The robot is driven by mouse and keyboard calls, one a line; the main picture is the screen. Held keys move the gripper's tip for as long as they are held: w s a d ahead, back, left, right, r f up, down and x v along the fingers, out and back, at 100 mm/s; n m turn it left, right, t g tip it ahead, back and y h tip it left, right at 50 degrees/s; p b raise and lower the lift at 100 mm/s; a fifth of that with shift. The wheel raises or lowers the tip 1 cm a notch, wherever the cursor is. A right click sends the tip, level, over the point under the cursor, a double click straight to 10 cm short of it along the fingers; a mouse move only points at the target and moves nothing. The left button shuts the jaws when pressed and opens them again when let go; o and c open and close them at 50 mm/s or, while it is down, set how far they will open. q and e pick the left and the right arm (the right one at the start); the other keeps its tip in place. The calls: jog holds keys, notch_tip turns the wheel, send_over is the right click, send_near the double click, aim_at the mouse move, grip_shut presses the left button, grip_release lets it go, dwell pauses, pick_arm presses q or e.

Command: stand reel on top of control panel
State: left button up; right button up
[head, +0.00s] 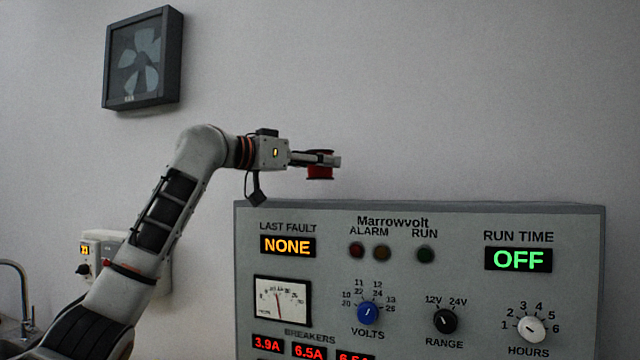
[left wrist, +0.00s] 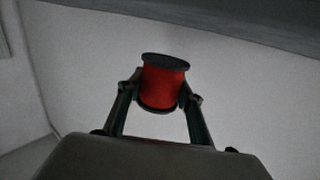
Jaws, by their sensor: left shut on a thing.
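The reel is a small red spool with dark flanges. It shows in the head view (head: 320,172) and in the left wrist view (left wrist: 164,84). My left gripper (head: 325,161) is shut on the reel, with a finger on each side of it in the left wrist view (left wrist: 164,92). The reel looks upright and is held in the air, a little above the top edge of the control panel (head: 400,225) in the head view. A gap of wall shows between reel and panel. My right gripper is not in view.
The panel's top edge (head: 480,206) looks clear. The panel face carries knobs, a meter (head: 282,300) and lit displays. A wall fan (head: 143,58) hangs at upper left. A wall box (head: 100,255) and a tap (head: 25,290) are at lower left.

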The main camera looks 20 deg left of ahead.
pick_arm(q)
notch_tip(320, 180, down, 4)
jog(key=shift+f, duration=0.1)
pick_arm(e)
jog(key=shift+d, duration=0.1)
pick_arm(q)
jog(key=shift+f, duration=0.1)
jog(key=o, duration=1.3)
jog(key=shift+f, duration=0.15)
jog(key=shift+s+a+r, duration=0.1)
jog(key=shift+s+r, duration=0.05)
jog(key=shift+r, duration=0.05)
jog(key=b+v, duration=0.2)
jog(key=v, duration=0.9)
jog(key=shift+s+a+f, duration=0.1)
jog(key=shift+s+a, duration=0.05)
jog(key=shift+s, duration=0.2)
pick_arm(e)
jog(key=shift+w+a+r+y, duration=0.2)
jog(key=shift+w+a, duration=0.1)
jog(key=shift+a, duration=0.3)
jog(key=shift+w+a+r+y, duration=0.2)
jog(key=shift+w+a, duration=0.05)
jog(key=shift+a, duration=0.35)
